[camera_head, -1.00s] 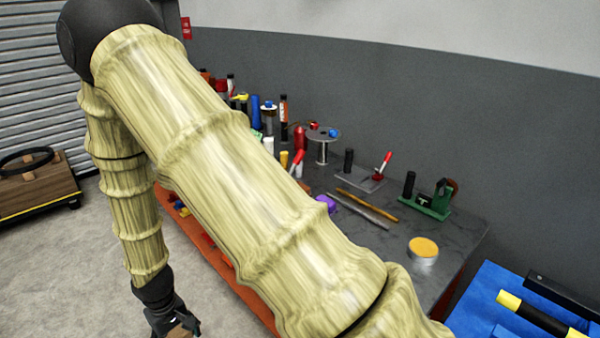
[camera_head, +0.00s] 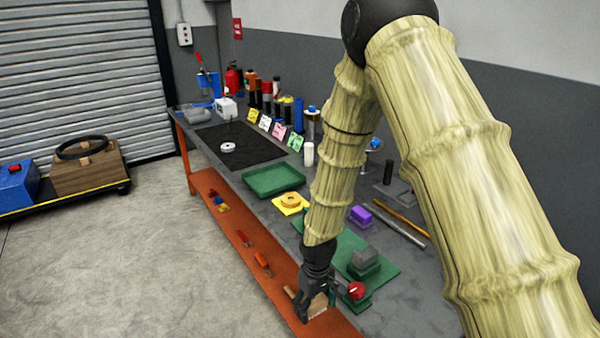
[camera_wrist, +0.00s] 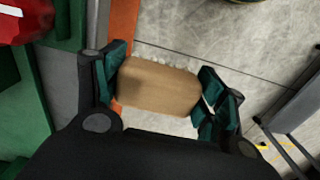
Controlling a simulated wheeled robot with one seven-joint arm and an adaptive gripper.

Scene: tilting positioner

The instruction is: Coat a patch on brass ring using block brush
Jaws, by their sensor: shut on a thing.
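My gripper (camera_head: 312,296) is shut on a block brush (camera_head: 318,306) with a tan wooden body. In the wrist view the brush (camera_wrist: 158,86) sits between the two green finger pads of my gripper (camera_wrist: 166,84), with pale bristles along its upper edge. The gripper and brush are at the bench's front edge, over the orange lower shelf. A ring of orange-brass colour (camera_head: 291,200), apparently the brass ring, lies flat on a yellow square base on the bench, farther back and left of my gripper.
A green tray (camera_head: 274,180), purple block (camera_head: 361,215) and black mat (camera_head: 240,143) lie on the bench. Open floor (camera_head: 150,260) is at left.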

